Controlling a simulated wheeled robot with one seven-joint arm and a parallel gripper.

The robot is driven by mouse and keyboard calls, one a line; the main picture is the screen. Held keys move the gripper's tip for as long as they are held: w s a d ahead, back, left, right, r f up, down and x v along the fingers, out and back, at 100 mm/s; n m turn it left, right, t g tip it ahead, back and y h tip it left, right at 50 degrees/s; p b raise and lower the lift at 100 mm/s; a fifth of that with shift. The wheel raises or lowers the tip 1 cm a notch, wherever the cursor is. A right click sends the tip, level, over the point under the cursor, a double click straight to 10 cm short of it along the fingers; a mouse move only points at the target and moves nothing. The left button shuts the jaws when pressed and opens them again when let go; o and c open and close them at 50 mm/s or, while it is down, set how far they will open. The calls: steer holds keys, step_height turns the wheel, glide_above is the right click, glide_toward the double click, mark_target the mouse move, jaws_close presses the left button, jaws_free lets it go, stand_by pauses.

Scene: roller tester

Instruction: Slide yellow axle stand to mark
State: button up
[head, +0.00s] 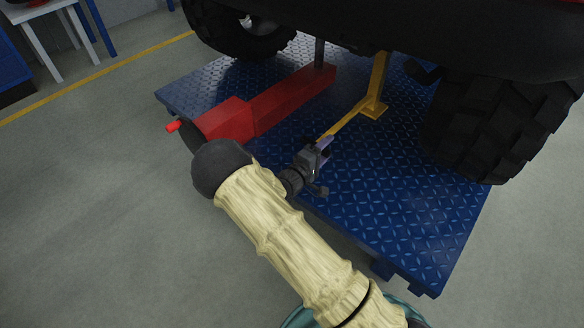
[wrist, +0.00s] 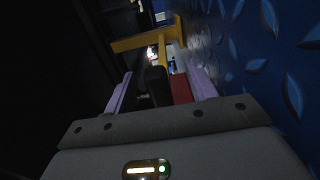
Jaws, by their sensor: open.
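The yellow axle stand (head: 378,85) stands upright on the blue diamond-plate platform under the vehicle. A long yellow bar (head: 345,120) runs from its foot toward my gripper. My gripper (head: 324,146) is low over the platform at the bar's near end. In the wrist view my gripper (wrist: 160,88) is open, with a pale purple finger on each side. The yellow stand (wrist: 150,40) shows ahead of the fingers there, with a crossing yellow piece. Whether the fingers touch the bar cannot be told. I cannot make out the mark.
A red floor jack (head: 290,98) lies left of the stand on the platform (head: 400,200). Big black tires stand at the back left (head: 240,30) and right (head: 490,125). The dark vehicle body hangs low above. Platform between stand and right tire is narrow.

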steer(key=shift+p+v, duration=0.65)
steer(key=shift+v, duration=1.9)
